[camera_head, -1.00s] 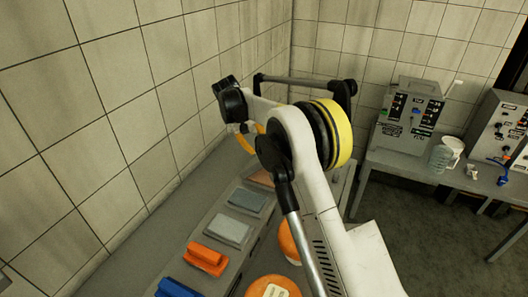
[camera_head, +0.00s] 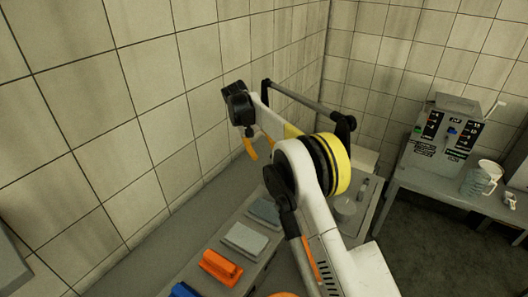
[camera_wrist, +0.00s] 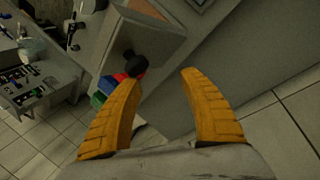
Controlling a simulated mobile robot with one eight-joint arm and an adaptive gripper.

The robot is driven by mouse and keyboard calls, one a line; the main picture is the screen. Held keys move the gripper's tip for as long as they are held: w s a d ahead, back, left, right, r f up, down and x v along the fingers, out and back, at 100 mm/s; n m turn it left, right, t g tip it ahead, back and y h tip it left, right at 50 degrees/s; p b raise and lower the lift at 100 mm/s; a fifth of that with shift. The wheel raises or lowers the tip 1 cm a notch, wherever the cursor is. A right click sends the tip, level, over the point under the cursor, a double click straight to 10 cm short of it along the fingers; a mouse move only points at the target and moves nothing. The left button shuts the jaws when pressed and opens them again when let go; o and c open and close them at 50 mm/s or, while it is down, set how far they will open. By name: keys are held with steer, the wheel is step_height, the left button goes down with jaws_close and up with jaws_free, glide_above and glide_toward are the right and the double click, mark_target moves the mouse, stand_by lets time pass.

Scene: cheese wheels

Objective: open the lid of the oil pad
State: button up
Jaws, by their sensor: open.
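No thing is clearly recognisable as the oil pad or its lid. A row of pad-like blocks lies on the bench in the head view: a blue one (camera_head: 184,290), an orange one (camera_head: 220,267), a light grey one (camera_head: 245,239) and a darker grey one (camera_head: 265,212). My gripper (camera_head: 252,148) is raised above the far part of this row, near the tiled wall, partly hidden by my arm. In the wrist view my gripper (camera_wrist: 158,79) shows two yellow fingers wide apart with nothing held. A black knob (camera_wrist: 134,64) and red, blue and green items show beyond the left fingertip.
The tiled wall (camera_head: 160,120) runs close along the left of the bench. A grey control box (camera_head: 440,140) and a clear jug (camera_head: 480,178) stand on a side table at right. Open floor lies at right.

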steer(key=shift+a, duration=0.1)
steer(key=v, duration=1.2)
